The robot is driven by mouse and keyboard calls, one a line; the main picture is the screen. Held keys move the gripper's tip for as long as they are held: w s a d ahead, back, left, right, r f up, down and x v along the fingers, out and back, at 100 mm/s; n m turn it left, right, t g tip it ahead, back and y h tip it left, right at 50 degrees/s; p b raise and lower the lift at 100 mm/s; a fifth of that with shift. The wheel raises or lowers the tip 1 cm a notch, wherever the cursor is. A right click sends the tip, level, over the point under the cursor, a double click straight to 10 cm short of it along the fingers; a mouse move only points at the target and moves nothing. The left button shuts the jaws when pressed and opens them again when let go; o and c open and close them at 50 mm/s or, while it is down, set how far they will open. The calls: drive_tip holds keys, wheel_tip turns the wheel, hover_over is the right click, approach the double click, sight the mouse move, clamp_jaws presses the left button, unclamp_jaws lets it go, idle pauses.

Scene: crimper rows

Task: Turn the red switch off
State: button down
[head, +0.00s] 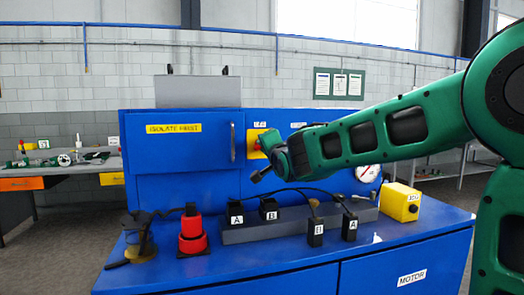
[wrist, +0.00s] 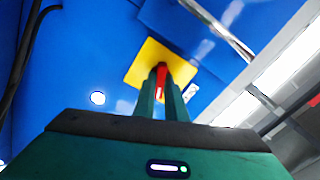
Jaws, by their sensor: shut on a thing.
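The red switch (wrist: 161,82) is a narrow red handle on a square yellow plate (wrist: 138,68) on the blue panel. In the wrist view it shows between the two fingers of my gripper (wrist: 161,75), which are shut on it. In the head view the yellow plate (head: 252,153) is on the cabinet front, right of the door handle. My forearm reaches in from the right and partly covers the plate and the switch there. The switch's exact angle is hard to tell.
A blue cabinet door labelled "ISOLATE FIRST" (head: 180,160) is left of the plate, with an upright handle (head: 233,142). On the bench stand a red cylinder (head: 192,236), black blocks marked A and B with cables, and a yellow box (head: 400,203). A gauge (head: 367,173) is at right.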

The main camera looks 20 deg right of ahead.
drive_tip(key=n, duration=1.2)
drive_tip(key=shift+f+n, duration=0.4)
idle(0.3)
drive_tip(key=c, duration=1.8)
unclamp_jaws()
drive_tip(key=shift+r, duration=0.2)
drive_tip(key=shift+s, duration=0.1)
